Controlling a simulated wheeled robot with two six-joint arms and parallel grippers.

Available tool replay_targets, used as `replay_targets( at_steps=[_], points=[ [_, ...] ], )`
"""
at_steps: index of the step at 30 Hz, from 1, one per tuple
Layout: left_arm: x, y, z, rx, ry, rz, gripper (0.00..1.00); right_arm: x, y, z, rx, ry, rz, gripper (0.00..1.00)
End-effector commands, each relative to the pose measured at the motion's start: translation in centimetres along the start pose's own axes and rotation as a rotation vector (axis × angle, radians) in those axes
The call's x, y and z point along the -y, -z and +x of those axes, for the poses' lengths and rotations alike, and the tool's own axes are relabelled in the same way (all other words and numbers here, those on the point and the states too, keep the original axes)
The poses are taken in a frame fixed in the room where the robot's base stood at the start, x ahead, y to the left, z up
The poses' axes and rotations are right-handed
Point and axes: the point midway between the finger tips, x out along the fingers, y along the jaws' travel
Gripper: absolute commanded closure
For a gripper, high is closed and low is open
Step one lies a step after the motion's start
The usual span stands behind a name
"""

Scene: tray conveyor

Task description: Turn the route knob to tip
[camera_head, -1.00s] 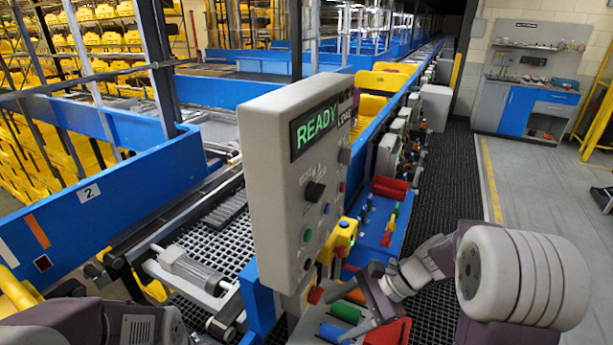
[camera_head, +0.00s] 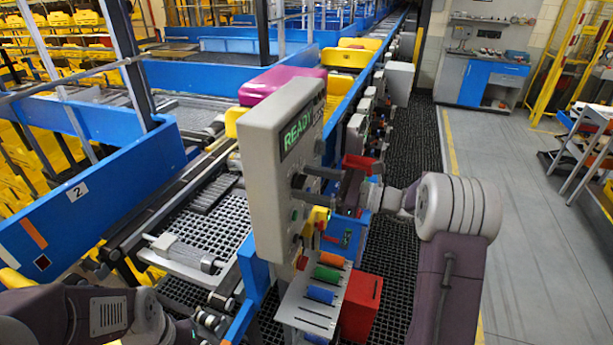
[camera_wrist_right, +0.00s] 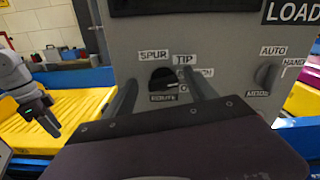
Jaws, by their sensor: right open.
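The grey control panel (camera_head: 262,190) stands upright in mid-view, with a green READY display. In the right wrist view the dark route knob (camera_wrist_right: 163,77) sits among labels SPUR, TIP and others partly hidden; ROUTE is below it. A pale mark shows toward its right side. My right gripper (camera_head: 303,183) is open at the panel face, its fingers on either side of the knob in the wrist view (camera_wrist_right: 163,92). I cannot tell whether they touch it. My left arm (camera_head: 85,312) is at the lower left; its jaw state is unclear.
A mode knob (camera_wrist_right: 267,76) with AUTO and HAND labels is to the right on the panel. Below the panel are a shelf of coloured cylinders (camera_head: 322,294) and a red bin (camera_head: 362,305). A magenta tray (camera_head: 282,82) is on the conveyor behind.

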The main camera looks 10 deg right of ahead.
Motion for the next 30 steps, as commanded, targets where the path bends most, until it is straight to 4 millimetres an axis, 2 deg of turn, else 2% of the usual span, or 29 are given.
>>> replay_targets(
  at_steps=[3,9,10,15,16,17,23,30],
  points=[
    [0.0,0.0,-0.3,0.0,0.0,0.0,0.64,0.0,0.0,0.7,-0.001,-0.001,0.001,0.35],
    [0.0,0.0,-0.2,0.0,0.0,0.0,0.64,0.0,0.1,0.8,-0.001,0.0,0.0,0.35],
    [0.0,0.0,-0.3,0.0,0.0,0.0,0.64,0.0,0.1,0.8,-0.001,0.0,0.0,0.37],
    [0.0,0.0,-0.3,0.0,0.0,0.0,0.64,0.0,0.1,0.8,-0.001,0.0,0.0,0.85],
    [0.0,0.0,-0.3,0.0,0.0,0.0,0.64,-0.1,0.1,0.8,-0.001,-0.001,0.0,0.93],
    [0.0,0.0,-0.3,0.0,0.0,0.0,0.64,-0.1,0.1,0.8,-0.001,-0.001,0.0,0.97],
    [0.0,0.0,0.3,0.0,0.0,0.0,0.64,-0.1,0.3,0.7,-0.002,-0.001,-0.018,0.97],
    [0.1,-0.3,2.9,0.0,0.0,0.0,0.64,-0.2,0.8,0.7,-0.002,-0.001,-0.138,0.97]
  ],
)
